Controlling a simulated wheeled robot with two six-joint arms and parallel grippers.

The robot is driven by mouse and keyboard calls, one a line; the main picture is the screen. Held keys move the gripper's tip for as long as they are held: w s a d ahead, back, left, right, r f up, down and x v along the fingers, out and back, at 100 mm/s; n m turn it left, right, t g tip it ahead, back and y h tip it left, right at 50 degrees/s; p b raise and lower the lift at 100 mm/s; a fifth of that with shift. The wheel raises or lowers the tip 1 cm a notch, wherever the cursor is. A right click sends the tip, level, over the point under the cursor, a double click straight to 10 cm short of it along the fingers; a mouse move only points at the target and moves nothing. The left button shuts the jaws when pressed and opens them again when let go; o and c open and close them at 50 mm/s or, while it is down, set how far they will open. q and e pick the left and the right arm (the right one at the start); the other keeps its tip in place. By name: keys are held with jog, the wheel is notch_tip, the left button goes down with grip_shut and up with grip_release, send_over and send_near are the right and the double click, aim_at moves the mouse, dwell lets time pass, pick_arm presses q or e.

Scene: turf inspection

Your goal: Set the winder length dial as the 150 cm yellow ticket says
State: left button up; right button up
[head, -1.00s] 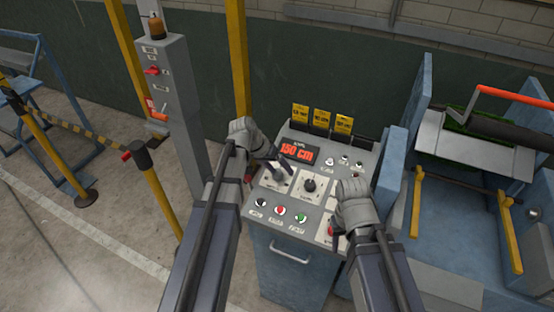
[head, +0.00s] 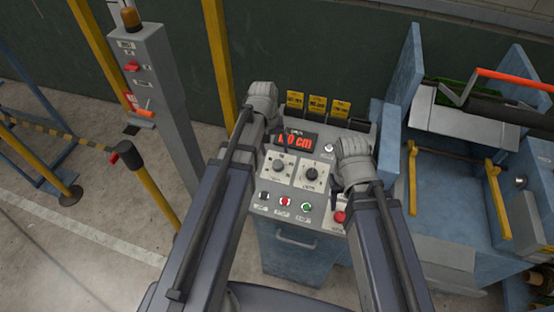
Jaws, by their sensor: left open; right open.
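The grey control console has two dials side by side, a left dial (head: 278,165) and a right dial (head: 312,173); their small labels are unreadable. Above them a red-lit display (head: 299,143) reads in cm, its first digits partly covered by my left gripper. Three yellow tickets (head: 318,104) stand in a row at the console's back; their print is too small to read. My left gripper (head: 274,128) is open above the display's left end, apart from the left dial. My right gripper (head: 336,184) is open over the panel's right side, to the right of the right dial, hiding some controls.
Black, red (head: 285,201) and green (head: 306,206) buttons line the panel's front, with a red mushroom button (head: 340,216) at right. A grey post (head: 155,95) and yellow pole (head: 218,65) stand left. A blue winder frame (head: 400,85) is close on the right.

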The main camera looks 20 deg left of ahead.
aim_at(277, 163)
pick_arm(q)
jog(key=shift+f+b, duration=0.65)
jog(key=shift+f, duration=0.2)
jog(key=f+b, duration=0.6)
jog(key=shift+w+d, duration=0.15)
jog(key=shift+d, duration=0.2)
pick_arm(e)
notch_tip(277, 163, down, 8)
jog(key=shift+r, duration=0.2)
pick_arm(q)
jog(key=shift+r, duration=0.1)
grip_shut()
